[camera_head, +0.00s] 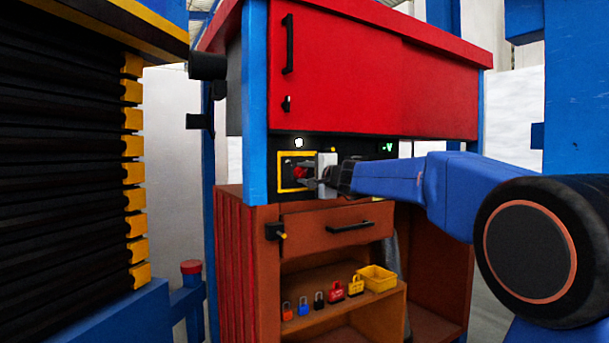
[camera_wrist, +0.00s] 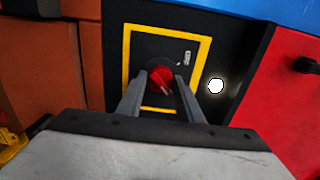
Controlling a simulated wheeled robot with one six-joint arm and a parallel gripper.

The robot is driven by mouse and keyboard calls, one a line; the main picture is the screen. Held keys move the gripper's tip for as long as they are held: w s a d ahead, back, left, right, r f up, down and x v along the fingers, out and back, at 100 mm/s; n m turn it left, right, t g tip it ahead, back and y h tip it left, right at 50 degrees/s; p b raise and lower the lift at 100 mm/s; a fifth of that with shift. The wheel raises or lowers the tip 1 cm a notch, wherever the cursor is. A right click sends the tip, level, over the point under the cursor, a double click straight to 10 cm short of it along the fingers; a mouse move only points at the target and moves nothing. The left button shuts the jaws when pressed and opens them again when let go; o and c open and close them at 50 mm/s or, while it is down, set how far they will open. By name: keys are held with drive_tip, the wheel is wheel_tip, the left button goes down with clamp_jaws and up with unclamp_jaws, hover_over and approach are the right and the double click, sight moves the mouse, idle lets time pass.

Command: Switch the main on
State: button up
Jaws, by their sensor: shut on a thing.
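The main switch is a red rotary knob (camera_wrist: 161,79) on a dark plate inside a yellow square frame (camera_wrist: 207,48). The knob also shows in the head view (camera_head: 299,172), partly hidden by my gripper. My gripper (camera_wrist: 162,88) has one finger on each side of the knob and is shut on it. In the head view my gripper (camera_head: 308,173) reaches in from the right to the black panel strip. A white lit lamp (camera_wrist: 215,86) is beside the yellow frame, and it also shows above the frame in the head view (camera_head: 298,142).
A red cabinet door (camera_head: 350,75) with black handles is above the panel. Below are a wooden drawer (camera_head: 335,228) and a shelf with several padlocks (camera_head: 336,290) and a yellow bin (camera_head: 376,278). A black slatted stack (camera_head: 70,170) stands at the left. A small green display (camera_head: 388,147) glows right of the knob.

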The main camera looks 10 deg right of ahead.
idle(0.3)
drive_tip(key=o, duration=1.1)
drive_tip(key=shift+c, duration=0.2)
drive_tip(key=v, duration=1.7)
drive_tip(key=shift+s, duration=0.15)
